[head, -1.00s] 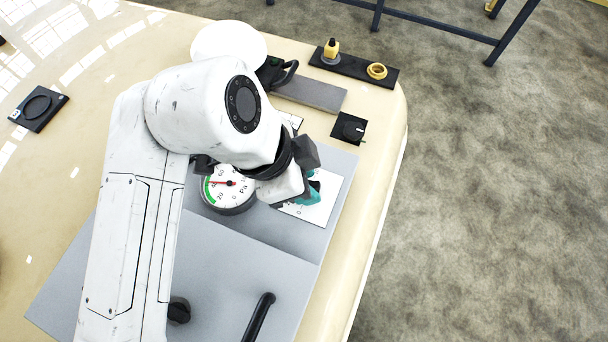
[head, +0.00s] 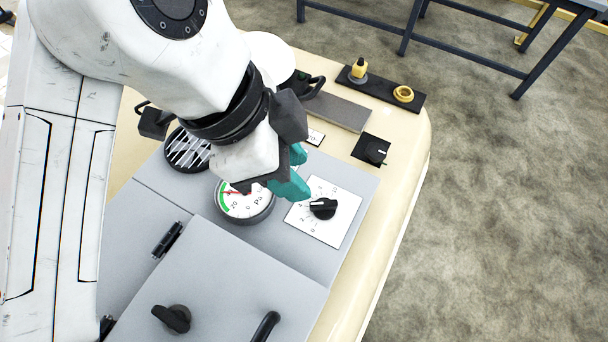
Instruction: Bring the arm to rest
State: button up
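My gripper (head: 300,174) hangs over the grey panel at the end of my white arm. Its two teal fingertips show apart, with nothing seen between them. The black dial knob (head: 323,208) on its white numbered plate (head: 338,228) lies just right of and below the fingertips in the picture, and the fingers look clear of it. The round Pa gauge (head: 236,207) has a red needle and a green arc; my gripper covers its upper right part.
The grey panel (head: 225,262) carries a round grille (head: 184,152), a black knob (head: 172,318) and a black handle (head: 266,327). Behind stand a small black switch (head: 372,150), a grey plate (head: 338,111) and a black strip with yellow parts (head: 380,90).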

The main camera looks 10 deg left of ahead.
jog(key=shift+a+r, duration=0.1)
jog(key=shift+r, duration=0.15)
dwell(0.4)
